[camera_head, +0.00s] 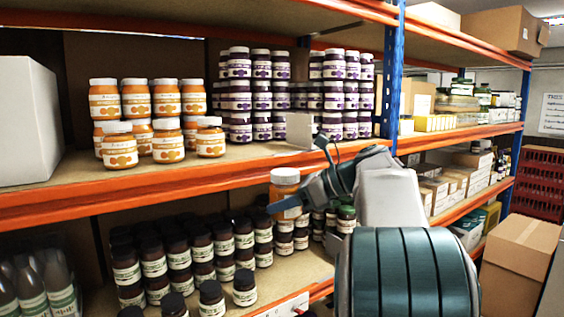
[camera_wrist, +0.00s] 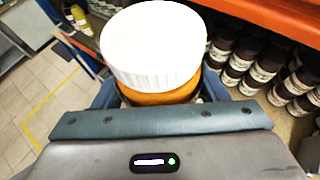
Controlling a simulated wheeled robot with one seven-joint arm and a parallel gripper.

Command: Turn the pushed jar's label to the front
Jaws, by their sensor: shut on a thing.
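An orange jar with a white lid (camera_head: 285,178) is held in front of the shelf by my gripper (camera_head: 288,203). The gripper is shut on the jar's body, and the jar looks roughly upright. In the wrist view the white lid (camera_wrist: 152,45) fills the upper middle, with a strip of orange below it and my gripper's fingers (camera_wrist: 155,95) on both sides. The fingers hide much of the jar, and I cannot tell which way its label faces. Similar orange jars (camera_head: 120,148) stand grouped on the middle shelf with their labels facing out.
Purple jars (camera_head: 240,100) are stacked beside the orange ones. A small pale box or card (camera_head: 299,130) is near the shelf edge (camera_head: 150,195). Dark jars (camera_head: 180,255) crowd the lower shelf. A white box (camera_head: 28,120) stands at left. Bare shelf shows before the jars.

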